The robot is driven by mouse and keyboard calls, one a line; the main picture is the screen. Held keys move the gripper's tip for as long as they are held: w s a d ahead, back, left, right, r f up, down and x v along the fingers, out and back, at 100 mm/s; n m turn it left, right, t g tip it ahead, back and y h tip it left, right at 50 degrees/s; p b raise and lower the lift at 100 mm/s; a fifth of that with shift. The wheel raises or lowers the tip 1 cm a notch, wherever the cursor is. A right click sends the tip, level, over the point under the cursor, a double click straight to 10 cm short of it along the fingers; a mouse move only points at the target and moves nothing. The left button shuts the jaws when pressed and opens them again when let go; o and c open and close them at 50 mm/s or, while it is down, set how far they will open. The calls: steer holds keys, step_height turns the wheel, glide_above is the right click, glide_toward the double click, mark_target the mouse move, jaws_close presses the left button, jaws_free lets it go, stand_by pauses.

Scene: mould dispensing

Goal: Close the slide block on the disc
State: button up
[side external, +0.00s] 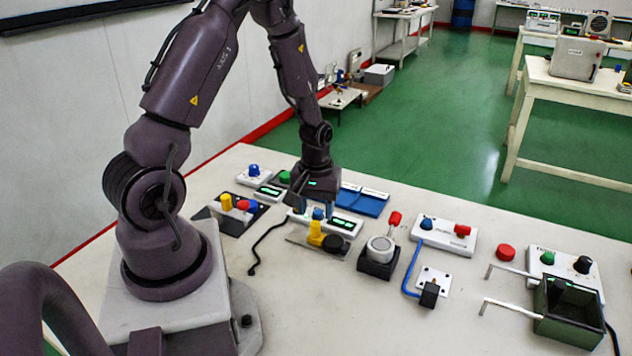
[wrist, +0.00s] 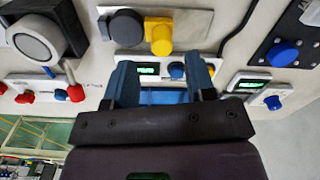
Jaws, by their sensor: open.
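The slide block looks to be the yellow block (side external: 316,234), upright on a flat metal plate (side external: 300,240). The dark round disc (side external: 335,243) sits close beside it on the same plate. In the wrist view the yellow block (wrist: 159,37) is just right of the grey disc (wrist: 123,26); I cannot tell whether they touch. My gripper (side external: 318,209) is open and points down, just behind and above the yellow block. In the wrist view my gripper (wrist: 160,82) shows two blue fingers spread apart with nothing held between them.
A white display box (side external: 347,224) with a blue knob stands right behind the plate. Blue trays (side external: 362,200) lie farther back. A black base with a round white button (side external: 380,246) and a red-knobbed white box (side external: 445,236) are to the right. The table's front is mostly clear.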

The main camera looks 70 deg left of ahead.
mark_target(316, 224)
step_height(316, 224, up, 8)
stand_by(0.4)
